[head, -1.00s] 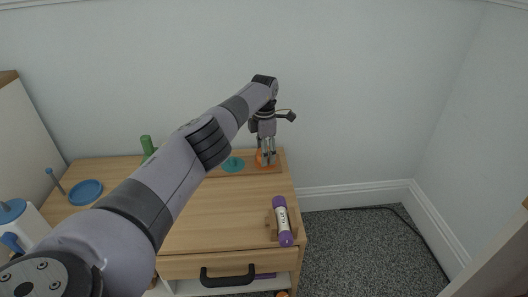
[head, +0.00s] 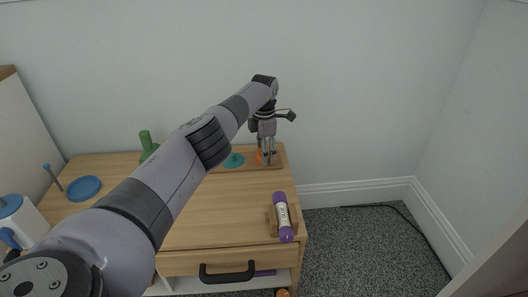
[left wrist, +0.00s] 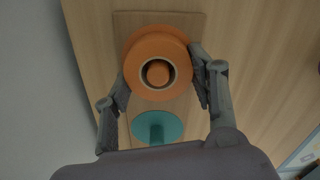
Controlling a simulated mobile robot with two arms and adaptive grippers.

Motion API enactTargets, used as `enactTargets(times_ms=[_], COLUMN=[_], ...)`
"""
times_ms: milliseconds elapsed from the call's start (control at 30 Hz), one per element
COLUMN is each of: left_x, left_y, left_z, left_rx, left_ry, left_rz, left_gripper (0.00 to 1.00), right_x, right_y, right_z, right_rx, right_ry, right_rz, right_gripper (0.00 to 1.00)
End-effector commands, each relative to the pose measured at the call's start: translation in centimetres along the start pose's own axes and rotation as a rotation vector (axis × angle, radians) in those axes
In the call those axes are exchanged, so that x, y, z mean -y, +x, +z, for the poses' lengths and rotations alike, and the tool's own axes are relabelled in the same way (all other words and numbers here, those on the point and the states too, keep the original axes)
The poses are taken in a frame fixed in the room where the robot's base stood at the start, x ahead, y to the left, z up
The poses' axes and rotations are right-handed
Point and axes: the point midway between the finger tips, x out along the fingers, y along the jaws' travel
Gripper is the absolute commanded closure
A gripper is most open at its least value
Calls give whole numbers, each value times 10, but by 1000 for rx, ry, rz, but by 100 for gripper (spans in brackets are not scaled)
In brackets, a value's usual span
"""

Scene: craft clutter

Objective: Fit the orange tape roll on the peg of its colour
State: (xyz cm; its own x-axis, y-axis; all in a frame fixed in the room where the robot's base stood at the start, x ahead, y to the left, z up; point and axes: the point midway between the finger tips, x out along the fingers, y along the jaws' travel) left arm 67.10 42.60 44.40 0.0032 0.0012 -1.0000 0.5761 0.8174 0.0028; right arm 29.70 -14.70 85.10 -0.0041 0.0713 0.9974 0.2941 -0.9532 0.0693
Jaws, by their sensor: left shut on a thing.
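The orange tape roll (left wrist: 150,42) is between the fingers of my left gripper (head: 266,163) at the right end of the wooden peg board (head: 255,169). In the left wrist view both fingers press on the roll's sides. The round top of the orange peg (left wrist: 157,73) shows inside the roll's hole, with a dark gap around it. The roll looks level and around the peg, but I cannot tell whether it touches the board. In the head view the fingers mostly hide the roll. My right gripper is not in view.
A teal peg on a teal disc (head: 234,161) stands beside the orange one. A purple tube (head: 282,217) lies on a wooden holder at the table's front right.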

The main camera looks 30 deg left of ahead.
Motion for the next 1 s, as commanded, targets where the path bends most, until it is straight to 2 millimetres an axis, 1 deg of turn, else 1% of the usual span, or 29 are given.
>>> enactTargets(times_ms=[33,367,700,767,867,1000], left_x=[0,0,0,0,-1,-1], left_y=[2,2,-1,-5,-19,-49], left_z=[0,0,0,0,0,0], left_rx=[-2,-2,-1,0,1,1], left_ry=[0,0,0,-1,1,0], left_rz=[-1,-1,0,0,2,2], left_gripper=[46,24,24,24,24,24], right_x=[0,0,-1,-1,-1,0], right_y=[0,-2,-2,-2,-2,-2], right_z=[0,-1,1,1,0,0], right_rx=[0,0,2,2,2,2], right_ry=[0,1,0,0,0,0], right_rz=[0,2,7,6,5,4], right_gripper=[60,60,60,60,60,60])
